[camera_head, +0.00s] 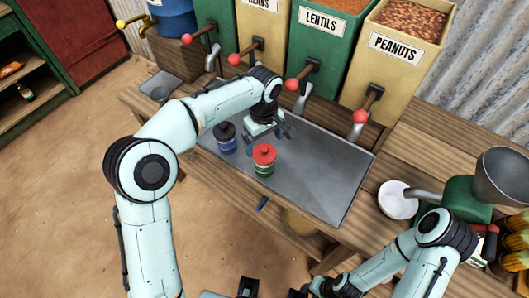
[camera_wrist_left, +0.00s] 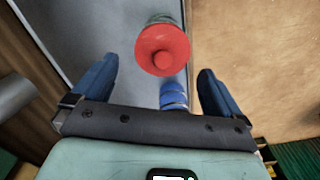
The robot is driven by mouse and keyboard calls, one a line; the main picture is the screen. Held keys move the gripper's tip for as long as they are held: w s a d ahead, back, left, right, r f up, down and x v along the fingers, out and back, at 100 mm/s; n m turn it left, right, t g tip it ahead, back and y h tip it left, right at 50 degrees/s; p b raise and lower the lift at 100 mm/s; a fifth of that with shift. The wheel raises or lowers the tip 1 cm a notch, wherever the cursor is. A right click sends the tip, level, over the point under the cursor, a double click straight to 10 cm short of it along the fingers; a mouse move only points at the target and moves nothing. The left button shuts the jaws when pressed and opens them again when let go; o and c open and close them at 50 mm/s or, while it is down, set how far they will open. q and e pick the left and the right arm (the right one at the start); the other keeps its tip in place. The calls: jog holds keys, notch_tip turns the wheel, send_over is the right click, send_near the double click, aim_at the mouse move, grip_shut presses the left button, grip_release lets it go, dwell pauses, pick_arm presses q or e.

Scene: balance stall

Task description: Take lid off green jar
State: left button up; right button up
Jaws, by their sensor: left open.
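The green jar (camera_head: 264,170) with its red lid (camera_head: 264,153) stands upright on the grey metal tray near its front edge. In the left wrist view the red lid (camera_wrist_left: 162,50) is seen from above, ahead of and between my fingers, with the lid's knob facing me. The lid sits on the jar. My left gripper (camera_head: 270,138) is open and empty, just behind and above the jar; it also shows in the left wrist view (camera_wrist_left: 158,70). My right gripper is at the bottom edge of the head view, cut off, and its jaws are unclear.
Dispensers with red-knobbed levers (camera_head: 291,84) line the back. The tray (camera_head: 325,175) is clear to the right. A white bowl (camera_head: 396,203) stands beyond it.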

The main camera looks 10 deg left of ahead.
aim_at(264, 148)
pick_arm(q)
notch_tip(264, 148, down, 3)
jog(key=shift+s+f, duration=0.15)
jog(key=shift+f, duration=0.05)
jog(key=shift+c, duration=0.3)
jog(key=c, duration=0.9)
jog(key=shift+r, duration=0.15)
